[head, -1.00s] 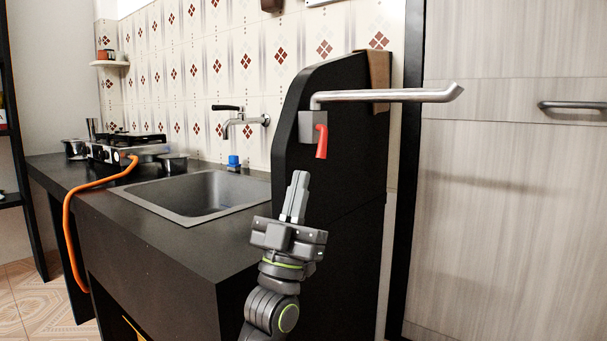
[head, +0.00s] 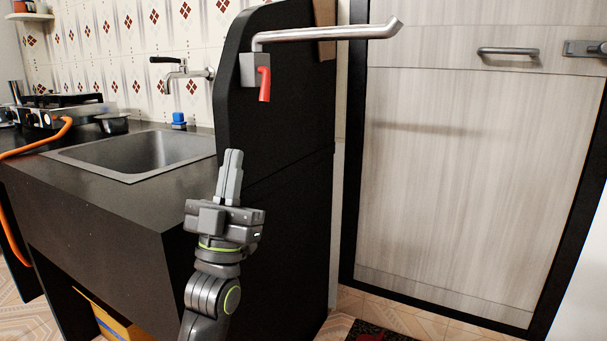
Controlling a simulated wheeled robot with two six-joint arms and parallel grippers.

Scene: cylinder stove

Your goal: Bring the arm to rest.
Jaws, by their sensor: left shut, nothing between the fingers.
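My left gripper (head: 231,176) points upward near the centre-left of the head view, its fingers together and empty. It shows in front of the black side panel (head: 285,110) and the right end of the dark counter (head: 100,215). I cannot tell whether it touches either; nothing is held. My right gripper is not in view.
A metal bar (head: 330,33) with a red lever (head: 264,84) sticks out from the panel above the gripper. The sink (head: 140,153), stove (head: 62,108) and orange hose (head: 12,225) are left.

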